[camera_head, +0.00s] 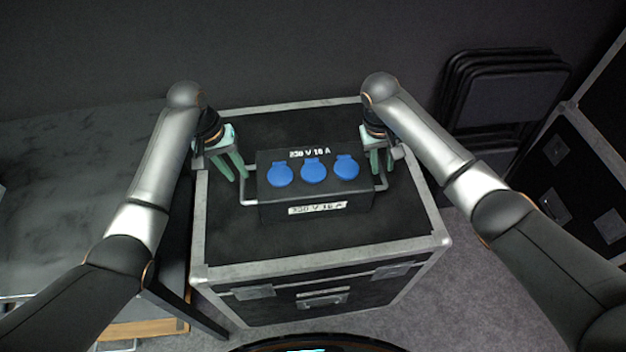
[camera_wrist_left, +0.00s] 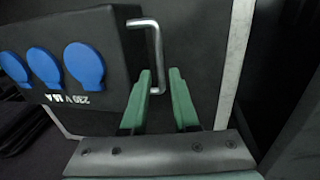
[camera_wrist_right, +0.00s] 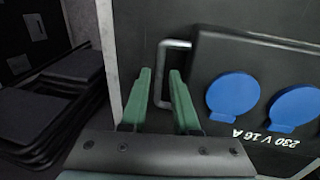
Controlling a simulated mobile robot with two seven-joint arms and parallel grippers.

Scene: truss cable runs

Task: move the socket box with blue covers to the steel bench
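The socket box (camera_head: 316,207) is black with three blue covers and "230 V 16 A" labels. It sits upright on a black flight case (camera_head: 320,249) with metal edges. A grey metal handle sticks out at each end of the box. My left gripper (camera_head: 237,168) is open at the left handle (camera_wrist_left: 157,50); its fingers appear on either side of the bar. My right gripper (camera_head: 381,165) is open at the right handle (camera_wrist_right: 163,65), which shows between its fingers. Neither gripper is visibly clamped. A bench with a mottled grey top (camera_head: 75,180), apparently the steel bench, stands at the left.
The visible bench top is mostly clear. Folded black chairs (camera_head: 510,90) lean by the wall at the right back. Another black case (camera_head: 575,185) stands at the far right. Grey carpet (camera_head: 425,300) shows in front of the flight case, and a dark wall is behind it.

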